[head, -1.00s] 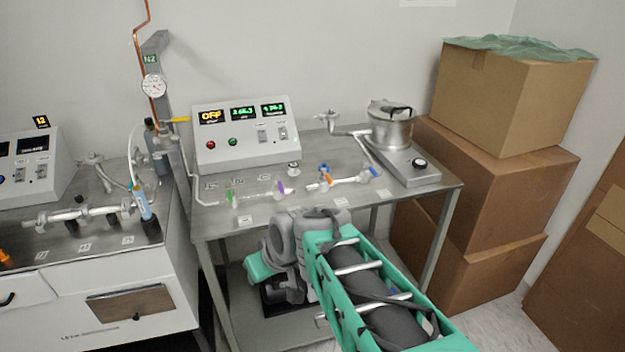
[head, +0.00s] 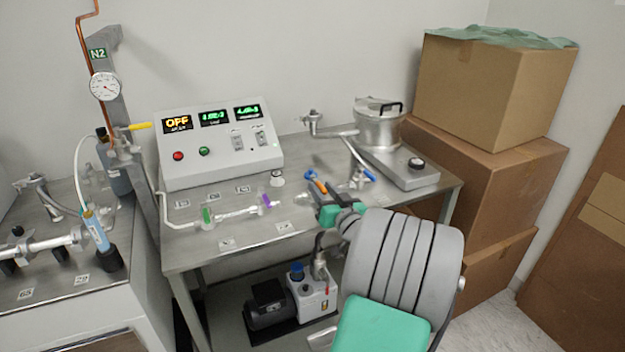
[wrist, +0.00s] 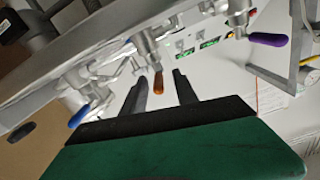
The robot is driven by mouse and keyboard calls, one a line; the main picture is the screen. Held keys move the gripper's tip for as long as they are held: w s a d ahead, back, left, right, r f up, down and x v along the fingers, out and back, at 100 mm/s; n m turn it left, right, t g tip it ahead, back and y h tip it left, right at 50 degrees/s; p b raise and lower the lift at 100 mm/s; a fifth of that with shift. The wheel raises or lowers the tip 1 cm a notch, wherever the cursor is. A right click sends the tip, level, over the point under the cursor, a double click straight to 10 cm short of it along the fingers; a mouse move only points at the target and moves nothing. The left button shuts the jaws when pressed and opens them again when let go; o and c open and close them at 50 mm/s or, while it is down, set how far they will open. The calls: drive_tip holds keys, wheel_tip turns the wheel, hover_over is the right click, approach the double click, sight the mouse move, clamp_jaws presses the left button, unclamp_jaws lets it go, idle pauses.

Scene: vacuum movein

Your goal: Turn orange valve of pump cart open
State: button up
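The orange valve handle (head: 320,186) sits on the glass and metal line on top of the pump cart (head: 190,240). In the wrist view the orange handle (wrist: 158,84) shows in the gap between my two dark fingers, near their tips. My gripper (wrist: 160,80) is open, and I see no finger clearly touching the handle. In the head view my gripper (head: 325,200) is just in front of the valve, and its fingers are partly hidden by my wrist. A blue handle (wrist: 79,116) and a purple handle (wrist: 268,39) flank the orange one in the wrist view.
The control box (head: 220,145) with an OFF display stands at the cart's back. A metal pot (head: 378,128) on a hotplate is at the right. Green (head: 207,215) and purple (head: 267,200) handles lie left of the valve. Stacked boxes (head: 490,95) stand right of the cart.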

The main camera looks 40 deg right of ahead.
sight(318, 183)
drive_tip(key=x, duration=0.4)
drive_tip(key=shift+w+d+p, duration=0.2)
drive_tip(key=shift+w+p, duration=0.1)
drive_tip(key=shift+c, duration=0.3)
clamp_jaws()
drive_tip(key=shift+a, duration=0.1)
idle(0.7)
